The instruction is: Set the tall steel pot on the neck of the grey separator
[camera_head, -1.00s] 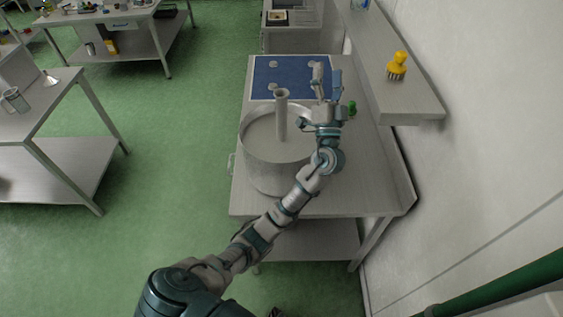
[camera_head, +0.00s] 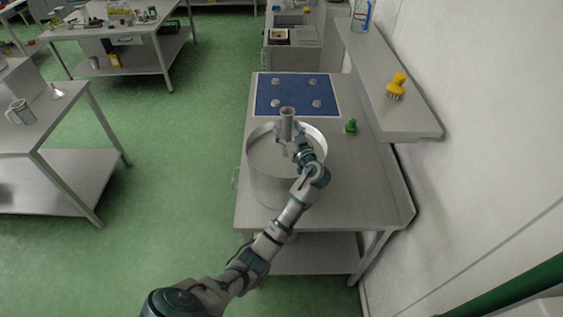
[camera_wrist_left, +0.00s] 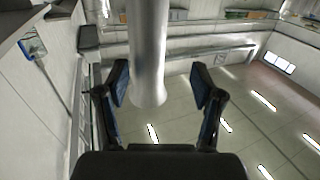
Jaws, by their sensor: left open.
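A wide, round steel vessel (camera_head: 269,185) stands on the near part of the bench, with a handle at its left side. A grey upright tube (camera_head: 288,116) with an open top rises inside its rim. I cannot tell for certain which is the pot and which the separator. My left gripper (camera_head: 289,132) is open at the tube, over the vessel. In the left wrist view the tube (camera_wrist_left: 148,55) passes between the spread fingers of my gripper (camera_wrist_left: 160,90), with a gap on either side. My forearm hides part of the vessel. My right gripper is out of view.
A blue mat (camera_head: 297,94) with several grey discs lies behind the vessel. A small green object (camera_head: 350,126) stands to its right. A wall shelf (camera_head: 388,104) with a yellow brush (camera_head: 397,86) overhangs the right side. Bare bench (camera_head: 350,195) lies at the front right.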

